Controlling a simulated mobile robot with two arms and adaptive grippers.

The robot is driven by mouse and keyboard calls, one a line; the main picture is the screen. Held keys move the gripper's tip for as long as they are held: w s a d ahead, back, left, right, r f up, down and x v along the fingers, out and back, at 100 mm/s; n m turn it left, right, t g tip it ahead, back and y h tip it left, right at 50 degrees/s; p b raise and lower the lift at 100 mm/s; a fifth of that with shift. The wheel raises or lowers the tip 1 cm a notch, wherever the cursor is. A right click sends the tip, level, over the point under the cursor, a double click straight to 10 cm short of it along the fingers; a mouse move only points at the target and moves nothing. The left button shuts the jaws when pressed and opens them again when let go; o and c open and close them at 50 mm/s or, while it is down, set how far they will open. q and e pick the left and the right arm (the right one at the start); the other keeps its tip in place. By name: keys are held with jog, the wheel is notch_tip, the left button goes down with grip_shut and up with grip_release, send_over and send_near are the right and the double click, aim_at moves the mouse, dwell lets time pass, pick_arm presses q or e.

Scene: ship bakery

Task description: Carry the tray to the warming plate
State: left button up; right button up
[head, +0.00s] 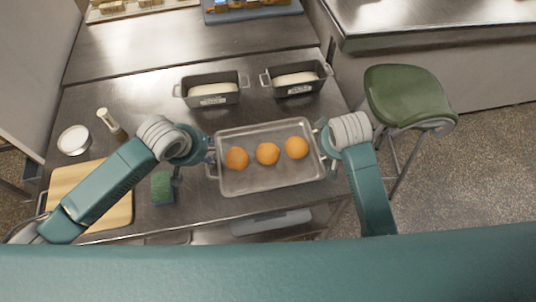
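A grey metal tray (270,181) holding three round orange-brown buns sits on the steel table, with a handle at each short end. My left gripper (208,160) is at the tray's left end, by its handle. My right gripper (322,140) is at the right end, mostly hidden behind my own wrist. The fingers are too small and covered to tell whether they are closed on the handles. I cannot make out a warming plate for certain.
Two loaf tins (212,100) (297,91) with dough stand behind the tray. A cutting board (115,213), a green sponge (162,186), a white bowl (74,140) and a shaker (108,119) are on the left. A green stool (408,95) stands at the right, beside the table.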

jog(key=shift+s, duration=0.1)
pick_arm(q)
jog(key=shift+s, duration=0.1)
jog(key=c, duration=0.7)
pick_arm(e)
grip_shut()
pick_arm(q)
jog(key=shift+f, duration=0.1)
grip_shut()
jog(key=shift+a, duration=0.1)
pick_arm(e)
jog(key=shift+r, duration=0.15)
